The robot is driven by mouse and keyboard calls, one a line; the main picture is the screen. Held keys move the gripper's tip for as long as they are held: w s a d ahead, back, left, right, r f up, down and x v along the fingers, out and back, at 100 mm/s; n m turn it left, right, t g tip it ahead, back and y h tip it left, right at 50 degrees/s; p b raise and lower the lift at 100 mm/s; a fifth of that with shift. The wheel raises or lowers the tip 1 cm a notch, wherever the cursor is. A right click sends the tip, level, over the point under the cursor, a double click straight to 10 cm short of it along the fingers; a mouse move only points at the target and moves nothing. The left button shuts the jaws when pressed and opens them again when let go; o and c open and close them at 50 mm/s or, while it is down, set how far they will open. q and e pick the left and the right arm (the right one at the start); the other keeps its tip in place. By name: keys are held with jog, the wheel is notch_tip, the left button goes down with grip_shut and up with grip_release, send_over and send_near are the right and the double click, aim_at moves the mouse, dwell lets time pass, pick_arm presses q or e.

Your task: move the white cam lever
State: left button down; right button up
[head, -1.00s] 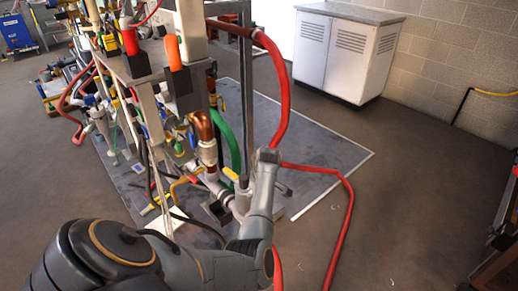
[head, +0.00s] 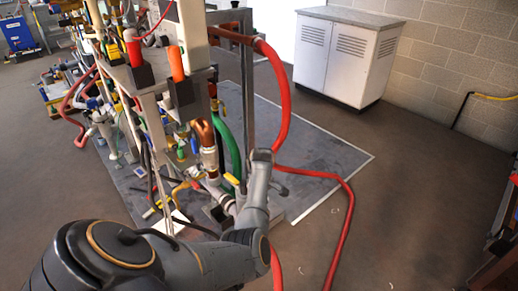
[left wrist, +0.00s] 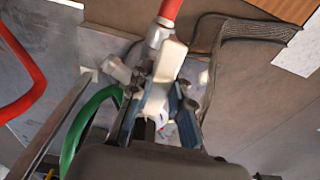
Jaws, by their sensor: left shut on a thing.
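In the left wrist view, my left gripper (left wrist: 157,98) is shut on the white cam lever (left wrist: 171,60). The lever is a pale, blocky piece that sticks out past the fingers toward the top of the picture. It sits by a grey metal hose fitting (left wrist: 156,37) at the end of a red hose (left wrist: 170,9). In the head view, my left arm reaches in from the lower left to the pipework's near right corner. The lever cannot be made out there. My right gripper is in neither view.
In the head view, a frame with pipes, a copper elbow (head: 205,132) and a green hose (head: 230,150) stands left of my wrist. A long red hose (head: 342,190) lies on the floor to the right. A white cabinet (head: 343,55) stands behind, with open floor before it.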

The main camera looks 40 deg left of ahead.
pick_arm(q)
jog(key=c, duration=1.2)
grip_release()
jog(key=shift+a, duration=0.1)
notch_tip(320, 180, up, 12)
jog(key=shift+d, duration=0.45)
